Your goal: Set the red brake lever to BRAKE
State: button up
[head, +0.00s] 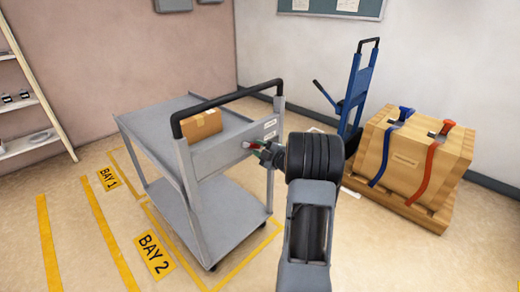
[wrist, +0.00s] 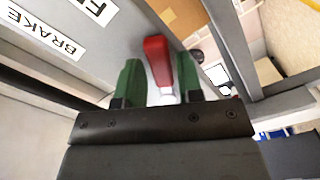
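The red brake lever (wrist: 158,62) shows in the wrist view between the two green fingers of my gripper (wrist: 160,85), with a finger on each side. The fingers stand apart with narrow light gaps beside the lever; firm contact does not show. In the head view my gripper (head: 262,153) is at the end panel of the grey cart (head: 222,150), and the lever (head: 252,145) is a small red spot there. A BRAKE label (wrist: 45,35) and a partly cut-off label starting with F (wrist: 95,10) are on the panel, left of the lever in the wrist view.
A cardboard box (head: 201,124) sits on the cart's top shelf, under the black handle (head: 225,105). A strapped wooden crate (head: 400,160) on a pallet and a blue hand truck (head: 355,95) stand right. Shelving (head: 25,90) is at left. Yellow floor lines mark the bays.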

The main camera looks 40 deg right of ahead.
aim_at(253, 132)
grip_shut()
jog(key=shift+n+b, duration=0.3)
jog(key=shift+b, duration=0.2)
jog(key=r+n+b, duration=0.1)
jog(key=n+b, duration=0.2)
jog(key=r+n+b, duration=0.2)
jog(key=n+b, duration=0.1)
jog(key=r+n+b, duration=0.1)
jog(key=n+b, duration=0.1)
jog(key=b, duration=0.2)
jog(key=shift+d+r+n, duration=0.25)
jog(key=shift+n, duration=0.15)
jog(key=shift+a+r+n+b, duration=0.25)
jog(key=shift+r+n+b, duration=0.55)
jog(key=shift+n+b, duration=0.45)
jog(key=shift+r, duration=0.1)
jog(key=shift+o, duration=1.6)
grip_release()
